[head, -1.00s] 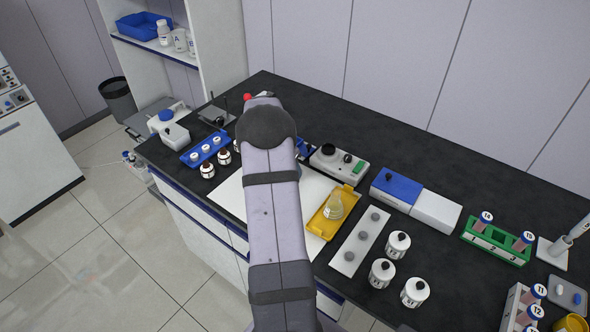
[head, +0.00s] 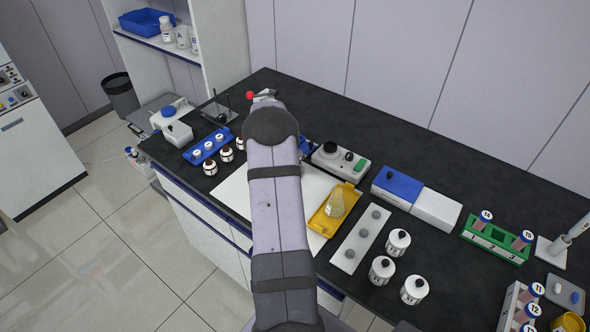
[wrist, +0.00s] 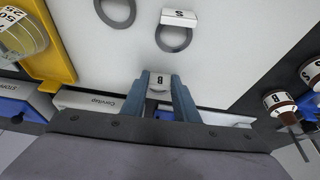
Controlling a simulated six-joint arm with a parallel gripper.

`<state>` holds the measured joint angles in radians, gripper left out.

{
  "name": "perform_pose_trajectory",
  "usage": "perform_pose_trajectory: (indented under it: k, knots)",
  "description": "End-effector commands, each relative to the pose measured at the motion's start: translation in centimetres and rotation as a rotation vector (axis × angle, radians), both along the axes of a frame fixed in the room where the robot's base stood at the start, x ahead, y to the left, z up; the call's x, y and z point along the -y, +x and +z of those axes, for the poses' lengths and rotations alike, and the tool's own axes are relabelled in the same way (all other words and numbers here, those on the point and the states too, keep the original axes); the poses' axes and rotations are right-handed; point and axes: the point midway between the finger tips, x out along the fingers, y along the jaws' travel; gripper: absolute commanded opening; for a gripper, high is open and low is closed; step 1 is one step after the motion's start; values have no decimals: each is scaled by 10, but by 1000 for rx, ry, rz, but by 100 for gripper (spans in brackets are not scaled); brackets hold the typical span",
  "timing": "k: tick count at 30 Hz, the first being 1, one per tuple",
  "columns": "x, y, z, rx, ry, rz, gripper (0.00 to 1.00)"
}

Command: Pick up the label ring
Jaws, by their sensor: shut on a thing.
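My gripper (wrist: 158,88) is shut on a label ring with a white tag marked B (wrist: 158,79). The tag sits between the blue fingertips, and most of its ring is hidden by the fingers. In the wrist view, a second grey ring with a white tag marked S (wrist: 179,18) lies farther off on the white mat (wrist: 230,60). Another grey ring (wrist: 117,11) shows at the top edge, its tag out of view. I cannot tell whether the held ring touches the mat. In the head view my arm hides the gripper and the rings.
A yellow tray (head: 346,196) with a flask (head: 336,204) stands right of the mat (head: 232,194). Dark-capped bottles (head: 211,168) and a blue rack (head: 221,136) stand left. A grey device (head: 340,160) stands behind the tray. Black bench is bare toward the back wall.

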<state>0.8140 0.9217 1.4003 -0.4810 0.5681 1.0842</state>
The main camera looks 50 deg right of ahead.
Motion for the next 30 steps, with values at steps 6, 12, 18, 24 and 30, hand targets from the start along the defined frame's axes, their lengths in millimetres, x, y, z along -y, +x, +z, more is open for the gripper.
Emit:
perform_pose_trajectory:
  k: [6, 12, 18, 24, 30]
  knots:
    - [1, 1, 9, 1, -3, -1, 6]
    - [1, 1, 36, 4, -5, -2, 6]
    - [1, 1, 70, 3, -4, 0, 6]
    - [1, 1, 93, 2, -3, 0, 6]
    - [0, 0, 101, -1, 0, 0, 6]
